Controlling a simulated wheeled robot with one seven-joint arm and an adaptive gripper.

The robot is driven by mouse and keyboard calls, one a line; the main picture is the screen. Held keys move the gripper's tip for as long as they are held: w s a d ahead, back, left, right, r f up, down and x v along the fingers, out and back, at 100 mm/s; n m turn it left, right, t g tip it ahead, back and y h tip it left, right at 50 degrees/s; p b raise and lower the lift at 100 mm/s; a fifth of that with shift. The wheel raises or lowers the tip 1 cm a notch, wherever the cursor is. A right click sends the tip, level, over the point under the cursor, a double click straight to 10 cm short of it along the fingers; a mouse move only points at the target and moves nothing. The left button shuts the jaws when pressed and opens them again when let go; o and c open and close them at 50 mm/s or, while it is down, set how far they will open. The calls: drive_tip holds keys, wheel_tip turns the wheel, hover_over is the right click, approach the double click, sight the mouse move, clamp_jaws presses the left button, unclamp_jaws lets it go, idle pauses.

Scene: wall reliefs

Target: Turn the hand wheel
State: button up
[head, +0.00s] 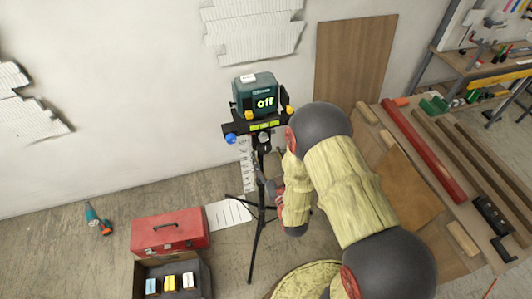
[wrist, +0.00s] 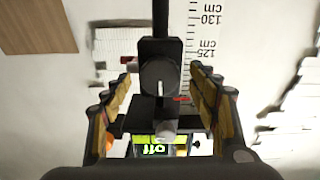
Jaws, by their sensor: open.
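The hand wheel (wrist: 158,82) shows in the wrist view as a dark round disc with a white mark, on a dark upright post. A grey stub (wrist: 166,128) shows just beside it. My gripper (wrist: 163,70) is open, with one finger on each side of the wheel and a visible gap on both sides. In the head view, a tripod (head: 260,210) carries a teal device (head: 254,92) whose display reads "off". My arm covers part of the tripod there, and I cannot make out the wheel clearly.
A red toolbox (head: 168,232), an open box (head: 141,281) and a drill (head: 97,220) are on the floor at left. A wall scale (wrist: 205,50) stands behind the post. The left floor is mostly clear.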

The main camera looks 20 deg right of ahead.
drive_tip(key=shift+w, duration=1)
drive_tip(key=shift+c, duration=1.3)
drive_tip(key=c, duration=0.9)
